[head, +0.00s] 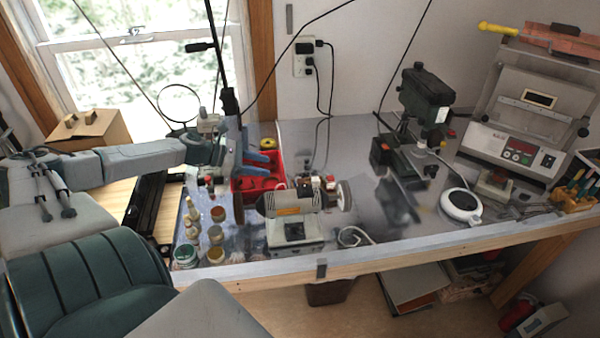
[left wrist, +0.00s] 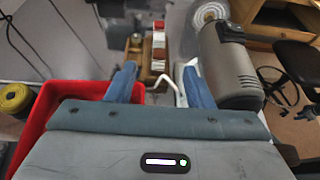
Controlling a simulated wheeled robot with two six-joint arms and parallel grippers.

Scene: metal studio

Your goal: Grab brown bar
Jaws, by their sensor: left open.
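In the left wrist view the open gripper (left wrist: 160,86) points away from the camera. Beyond the gap between its fingers stands a narrow brown piece (left wrist: 158,65) with red and white parts; it may be the brown bar, but I cannot tell for sure. It looks apart from the fingers. In the head view I cannot clearly make out a brown bar. My right gripper is not in view.
A grinder-like machine (head: 296,230) stands right of the red bin; its grey motor (left wrist: 228,65) is close to the right finger in the wrist view. Several small bottles (head: 217,214) stand in front. A drill press (head: 424,95) and a white round device (head: 461,205) are further right.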

